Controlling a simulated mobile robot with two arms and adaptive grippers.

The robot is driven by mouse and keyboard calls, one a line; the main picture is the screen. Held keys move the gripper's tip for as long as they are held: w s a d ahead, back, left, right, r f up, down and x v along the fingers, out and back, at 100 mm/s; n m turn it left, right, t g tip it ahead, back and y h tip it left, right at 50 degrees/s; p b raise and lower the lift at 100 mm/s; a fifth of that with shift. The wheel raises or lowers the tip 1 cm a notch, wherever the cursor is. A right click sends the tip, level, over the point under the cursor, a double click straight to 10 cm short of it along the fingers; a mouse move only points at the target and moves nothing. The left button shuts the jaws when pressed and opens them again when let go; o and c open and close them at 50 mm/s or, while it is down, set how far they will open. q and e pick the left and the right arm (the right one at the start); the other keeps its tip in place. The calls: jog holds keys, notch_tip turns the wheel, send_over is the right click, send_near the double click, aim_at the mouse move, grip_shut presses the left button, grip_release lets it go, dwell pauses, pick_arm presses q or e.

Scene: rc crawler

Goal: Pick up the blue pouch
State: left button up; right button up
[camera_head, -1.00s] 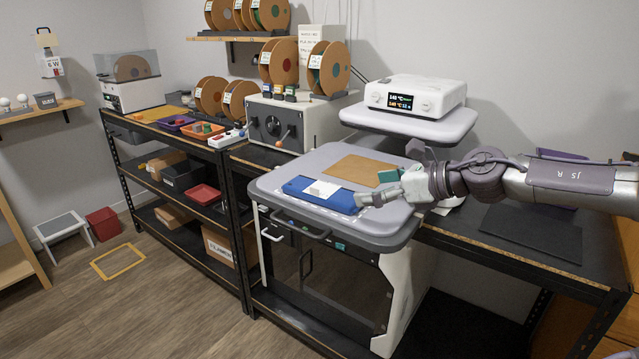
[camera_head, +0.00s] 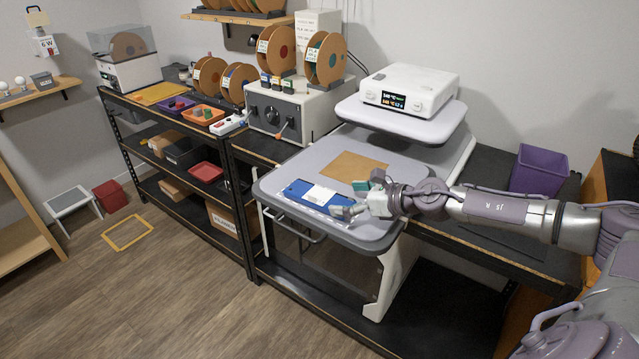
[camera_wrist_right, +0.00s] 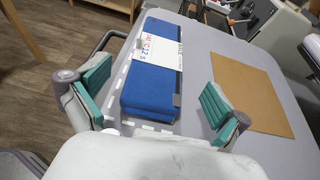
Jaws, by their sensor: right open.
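The blue pouch (camera_head: 296,188) lies flat on the light grey top of the heat press (camera_head: 377,234), near its front edge. A white printed label (camera_head: 320,194) wraps around its middle. In the right wrist view the pouch (camera_wrist_right: 150,92) lies ahead of my right gripper (camera_wrist_right: 152,100), between the lines of its two teal-padded fingers. The fingers are spread wide and do not touch it. In the head view my right gripper (camera_head: 353,198) is at the pouch's right end. My left gripper is not in view.
A brown sheet (camera_head: 350,165) lies on the press top behind the pouch. The raised white unit with a display (camera_head: 408,92) stands at the back. A purple bin (camera_head: 540,170) is on the bench to the right. A spool machine (camera_head: 285,112) stands left.

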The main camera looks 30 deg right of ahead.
aim_at(322, 196)
jog(key=shift+w+a+f+p, duration=0.15)
jog(key=shift+w+a+p, duration=0.25)
jog(key=shift+w+p, duration=0.15)
jog(key=shift+w+a+p, duration=0.1)
jog(key=shift+w+p, duration=0.05)
jog(key=shift+p, duration=0.2)
jog(key=shift+w+a+p, duration=0.25)
jog(key=shift+w+p, duration=0.25)
jog(key=shift+w, duration=0.05)
jog(key=shift+w+a+p, duration=0.2)
jog(key=shift+w+p, duration=0.25)
jog(key=shift+w, duration=0.05)
jog(key=shift+f+x, duration=0.25)
jog(key=shift+x, duration=0.85)
jog(key=shift+w+f, duration=0.15)
jog(key=shift+f, duration=0.05)
jog(key=c, duration=1.2)
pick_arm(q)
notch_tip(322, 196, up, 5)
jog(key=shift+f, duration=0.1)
pick_arm(e)
jog(key=shift+r, duration=0.2)
jog(key=shift+c, duration=0.2)
